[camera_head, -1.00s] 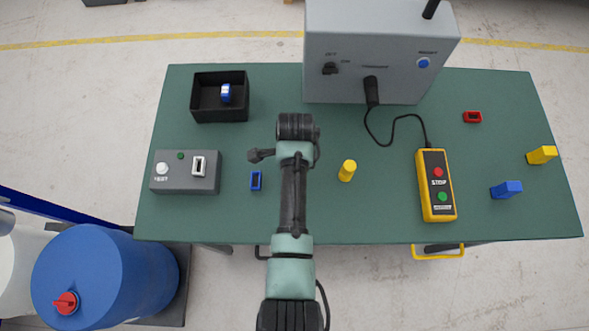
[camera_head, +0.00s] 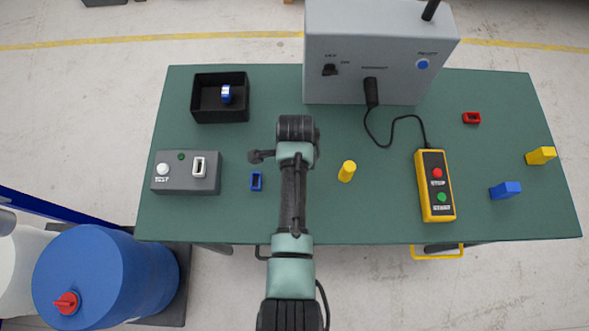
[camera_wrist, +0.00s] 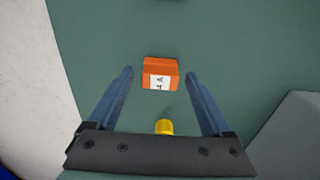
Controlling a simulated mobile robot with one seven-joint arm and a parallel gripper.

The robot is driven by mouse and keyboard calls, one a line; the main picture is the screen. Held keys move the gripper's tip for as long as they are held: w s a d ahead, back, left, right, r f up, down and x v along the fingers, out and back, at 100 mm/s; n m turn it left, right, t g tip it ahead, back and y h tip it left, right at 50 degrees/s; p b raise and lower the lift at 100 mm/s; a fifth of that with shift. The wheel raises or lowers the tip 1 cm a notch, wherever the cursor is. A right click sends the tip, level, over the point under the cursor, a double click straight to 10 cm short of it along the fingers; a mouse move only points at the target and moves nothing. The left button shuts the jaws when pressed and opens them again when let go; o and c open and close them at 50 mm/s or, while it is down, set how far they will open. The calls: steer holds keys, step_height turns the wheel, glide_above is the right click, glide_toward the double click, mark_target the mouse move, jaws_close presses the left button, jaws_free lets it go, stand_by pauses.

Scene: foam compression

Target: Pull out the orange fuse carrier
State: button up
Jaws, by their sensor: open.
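The orange fuse carrier (camera_wrist: 160,68) shows in the wrist view as a small orange block with a white label. It appears ahead of my gripper (camera_wrist: 159,74), between the two dark blue fingers. The fingers are apart, with a visible gap on each side of the carrier. A yellow piece (camera_wrist: 164,127) shows nearer the palm, between the finger bases. I cannot tell how high the fingers are above the carrier. In the head view my arm covers the middle of the table, and neither the orange carrier nor the fingers can be made out.
The green table (camera_head: 330,215) also holds a grey cabinet (camera_head: 345,75), a black tray (camera_head: 210,112), a grey test box (camera_head: 180,185), a yellow cylinder (camera_head: 347,171), and a yellow pendant (camera_head: 435,200) on a cable. Small red, blue and yellow pieces stand at the right.

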stand_by(0.3)
jaws_close()
stand_by(0.3)
steer(key=shift+r, duration=0.1)
steer(key=shift+r+p, duration=2.9)
steer(key=shift+p, duration=0.3)
